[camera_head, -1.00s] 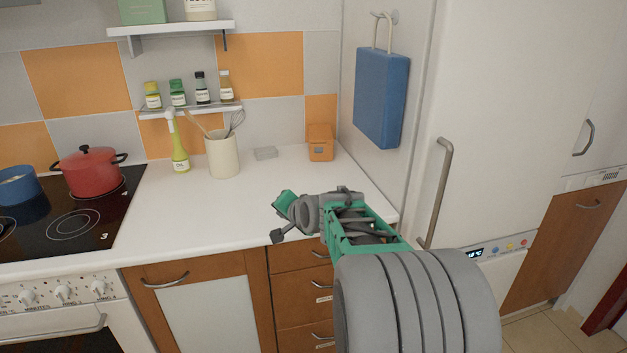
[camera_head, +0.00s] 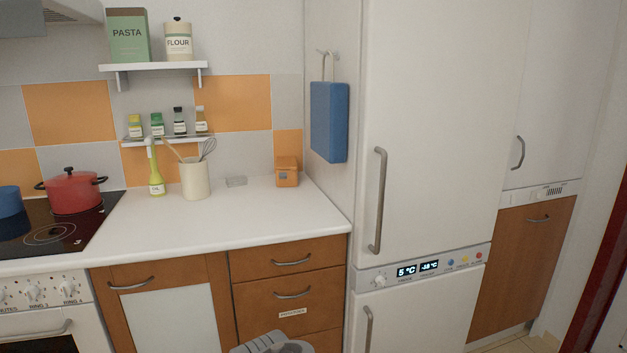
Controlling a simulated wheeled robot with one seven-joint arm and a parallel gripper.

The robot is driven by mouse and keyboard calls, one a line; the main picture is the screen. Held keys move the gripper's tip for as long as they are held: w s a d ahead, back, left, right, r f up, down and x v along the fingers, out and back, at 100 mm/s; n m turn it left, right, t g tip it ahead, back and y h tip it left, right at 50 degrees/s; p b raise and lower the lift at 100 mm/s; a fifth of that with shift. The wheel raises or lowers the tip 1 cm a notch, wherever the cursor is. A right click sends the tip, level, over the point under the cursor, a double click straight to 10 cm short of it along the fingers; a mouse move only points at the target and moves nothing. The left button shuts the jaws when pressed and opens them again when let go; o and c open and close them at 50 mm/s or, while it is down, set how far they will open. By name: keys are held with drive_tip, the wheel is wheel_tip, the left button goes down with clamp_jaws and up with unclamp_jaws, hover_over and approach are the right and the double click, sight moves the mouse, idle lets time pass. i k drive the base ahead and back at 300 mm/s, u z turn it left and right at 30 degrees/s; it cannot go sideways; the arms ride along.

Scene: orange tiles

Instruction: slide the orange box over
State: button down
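The orange box (camera_head: 287,172) is small and stands upright on the white counter (camera_head: 230,215), at the back right corner by the tiled wall. It has a darker lid part and a small pale mark on its front. Nothing touches it from the front. My gripper is not in view. Only a grey part of my own arm shows at the bottom edge, low in front of the drawers.
A utensil crock (camera_head: 195,178), an oil bottle (camera_head: 156,172) and a red pot (camera_head: 73,191) stand further left. A fridge (camera_head: 430,130) and a hanging blue board (camera_head: 329,122) are to the right. The front counter is clear.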

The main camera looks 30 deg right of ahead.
sight(292, 180)
drive_tip(key=z, duration=0.65)
drive_tip(key=i, duration=1.1)
drive_tip(key=u, duration=0.45)
